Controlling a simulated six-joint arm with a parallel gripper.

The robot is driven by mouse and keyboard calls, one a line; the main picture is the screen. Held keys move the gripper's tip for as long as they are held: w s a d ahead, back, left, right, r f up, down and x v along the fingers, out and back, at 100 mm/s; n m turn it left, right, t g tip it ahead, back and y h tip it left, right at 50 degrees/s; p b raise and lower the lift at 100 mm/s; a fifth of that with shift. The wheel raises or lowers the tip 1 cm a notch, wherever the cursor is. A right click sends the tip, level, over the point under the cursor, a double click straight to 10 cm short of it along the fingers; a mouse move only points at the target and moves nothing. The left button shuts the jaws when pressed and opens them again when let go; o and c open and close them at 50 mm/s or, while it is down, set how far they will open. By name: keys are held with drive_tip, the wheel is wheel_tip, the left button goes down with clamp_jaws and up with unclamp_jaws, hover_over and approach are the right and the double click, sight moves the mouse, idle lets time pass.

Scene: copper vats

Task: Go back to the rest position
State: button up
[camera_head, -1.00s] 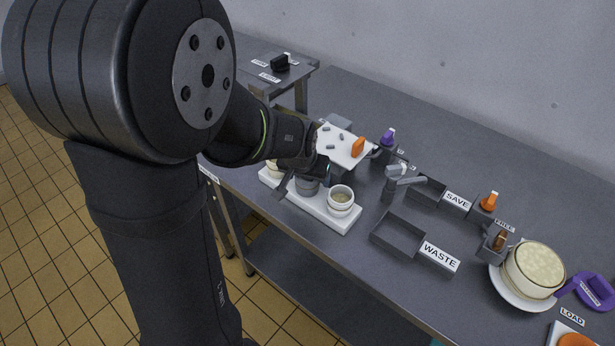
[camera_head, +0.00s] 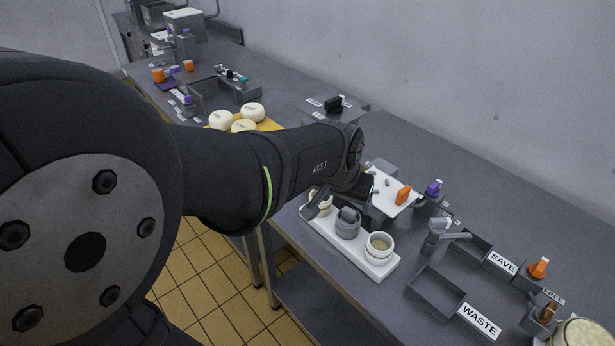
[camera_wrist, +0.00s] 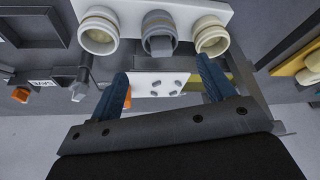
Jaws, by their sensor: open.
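My gripper (camera_wrist: 162,68) is open and empty, its two blue-grey fingers apart in the wrist view. In the head view, my gripper (camera_head: 345,200) is near the far side of the white cup rack, partly hidden behind my arm. The white rack (camera_head: 350,249) holds a grey cup (camera_head: 347,224) in the middle and pale cups (camera_head: 379,247) at its sides. In the wrist view, the grey cup (camera_wrist: 160,38) lies ahead of the fingers, apart from them. A white board (camera_wrist: 146,84) with small grey pieces shows between the fingers.
The WASTE tray (camera_head: 436,293), SAVE tray (camera_head: 470,247) and a grey tap-like fixture (camera_head: 440,236) stand right of the rack. An orange block (camera_head: 403,194) and purple-topped item (camera_head: 433,188) are behind. Pale round pieces (camera_head: 252,112) lie on a yellow board at left.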

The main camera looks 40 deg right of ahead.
sight(348, 213)
drive_tip(key=x, duration=1.2)
drive_tip(key=shift+d, duration=0.1)
drive_tip(key=shift+r, duration=0.6)
